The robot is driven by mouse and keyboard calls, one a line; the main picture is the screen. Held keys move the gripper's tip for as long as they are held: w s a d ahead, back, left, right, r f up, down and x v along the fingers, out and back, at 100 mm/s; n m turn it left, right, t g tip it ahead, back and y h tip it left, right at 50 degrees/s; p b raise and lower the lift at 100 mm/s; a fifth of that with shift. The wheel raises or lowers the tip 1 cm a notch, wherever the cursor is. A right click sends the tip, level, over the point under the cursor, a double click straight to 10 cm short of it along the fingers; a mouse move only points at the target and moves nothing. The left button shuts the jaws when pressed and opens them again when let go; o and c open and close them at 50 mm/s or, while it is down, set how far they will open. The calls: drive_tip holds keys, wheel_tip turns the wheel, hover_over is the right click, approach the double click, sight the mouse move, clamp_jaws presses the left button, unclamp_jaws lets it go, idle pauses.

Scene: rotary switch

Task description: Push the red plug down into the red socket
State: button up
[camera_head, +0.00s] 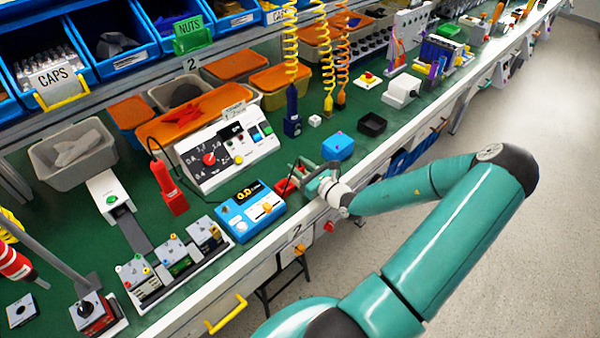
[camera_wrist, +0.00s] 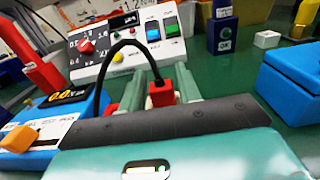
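The red plug (camera_wrist: 161,93) is a small red block between my gripper's two teal fingers in the wrist view, with both fingers close against its sides. A black cable arches from it to the left. My gripper (camera_head: 303,176) is low over the green bench, right of the blue meter (camera_head: 250,210), which has a yellow display and an orange knob. A red part (camera_head: 286,187) shows beside the fingers in the head view. The meter also shows at the lower left of the wrist view (camera_wrist: 38,112). I cannot make out the red socket; the fingers and gripper body hide part of the bench.
A white control panel (camera_head: 228,153) with a red dial stands behind the meter. A red handheld device (camera_head: 170,190) stands left of it. A blue box (camera_head: 338,146) and a black tray (camera_head: 372,124) sit beyond my gripper. Bare green bench lies between them.

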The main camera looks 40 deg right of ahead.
drive_tip(key=c, duration=0.6)
drive_tip(key=shift+r, duration=0.1)
clamp_jaws()
